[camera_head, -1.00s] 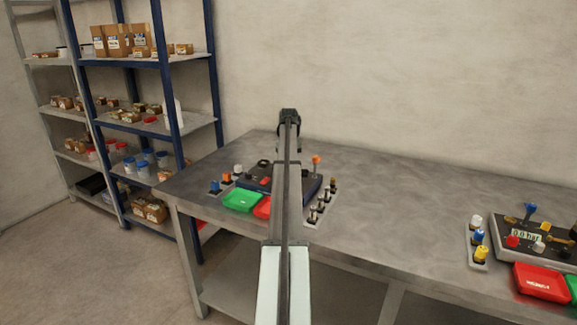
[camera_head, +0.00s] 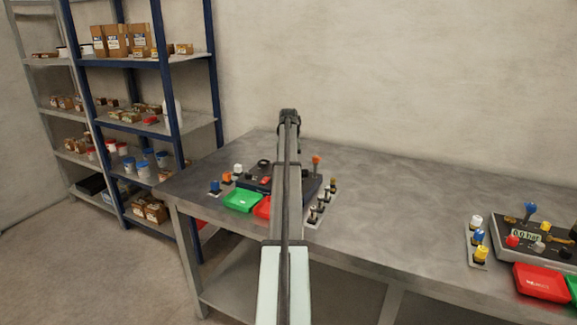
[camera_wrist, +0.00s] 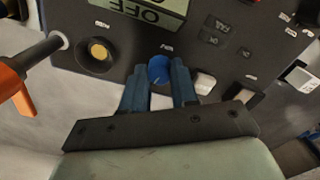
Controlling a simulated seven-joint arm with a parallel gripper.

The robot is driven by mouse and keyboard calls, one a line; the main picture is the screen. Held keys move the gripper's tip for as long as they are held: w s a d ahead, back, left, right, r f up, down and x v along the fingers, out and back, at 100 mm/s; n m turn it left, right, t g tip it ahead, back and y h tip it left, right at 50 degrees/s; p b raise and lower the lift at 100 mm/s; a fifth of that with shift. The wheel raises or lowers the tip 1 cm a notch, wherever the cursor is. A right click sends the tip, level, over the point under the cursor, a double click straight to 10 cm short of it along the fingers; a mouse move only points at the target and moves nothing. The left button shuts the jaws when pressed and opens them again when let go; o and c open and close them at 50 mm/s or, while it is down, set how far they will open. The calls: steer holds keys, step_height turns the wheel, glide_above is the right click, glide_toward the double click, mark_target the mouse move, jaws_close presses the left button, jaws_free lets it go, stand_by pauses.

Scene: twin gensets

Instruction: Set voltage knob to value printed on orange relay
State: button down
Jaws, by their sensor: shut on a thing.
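In the wrist view my gripper (camera_wrist: 160,76) is shut on a round blue knob (camera_wrist: 158,68) on a dark panel (camera_wrist: 130,60). One finger is on each side of the knob, and a small label beside it is too small to read. The panel display (camera_wrist: 148,8) shows OFF, upside down in this view. In the head view my arm hides the knob and much of the panel (camera_head: 310,188). An orange-topped relay (camera_head: 227,177) stands left of the panel; its printed value cannot be read.
An orange-handled lever (camera_wrist: 18,88) is close on the left in the wrist view. In the head view a green tray (camera_head: 242,201) and a red tray (camera_head: 263,207) lie before the panel. A second panel (camera_head: 535,250) stands far right.

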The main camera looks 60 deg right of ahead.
steer(key=m, duration=0.5)
steer(key=shift+m, duration=0.4)
stand_by(0.4)
steer(key=c, duration=0.9)
jaws_free()
steer(key=shift+o, duration=0.2)
steer(key=shift+r, duration=0.15)
step_height(320, 180, up, 14)
steer(key=shift+f, duration=0.25)
